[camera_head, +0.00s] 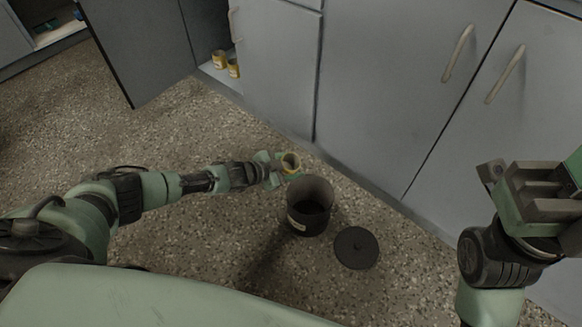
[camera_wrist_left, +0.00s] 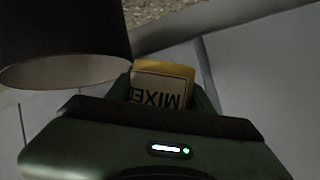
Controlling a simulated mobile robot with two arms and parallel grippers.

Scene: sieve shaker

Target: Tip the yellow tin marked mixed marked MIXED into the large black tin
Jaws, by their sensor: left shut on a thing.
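The yellow tin (camera_head: 291,163) is in my left gripper (camera_head: 283,167), which is shut on it. In the left wrist view the tin's label (camera_wrist_left: 158,92) reads MIXED, upside down in the picture. In the head view its open mouth faces up, so it looks roughly upright. The large black tin (camera_head: 310,222) stands open on the floor just below and right of the yellow tin in the picture. Its wall and rim also show in the left wrist view (camera_wrist_left: 60,35). What the tins hold is not clear. My right gripper (camera_head: 512,190) is at the right, away from both tins; its jaw opening is unclear.
A round black lid (camera_head: 356,248) lies on the speckled floor right of the black tin. Grey cupboards (camera_head: 385,75) stand behind. An open cupboard door (camera_head: 140,45) is at upper left, with yellow tins (camera_head: 233,68) on the shelf beside it. The floor at left is clear.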

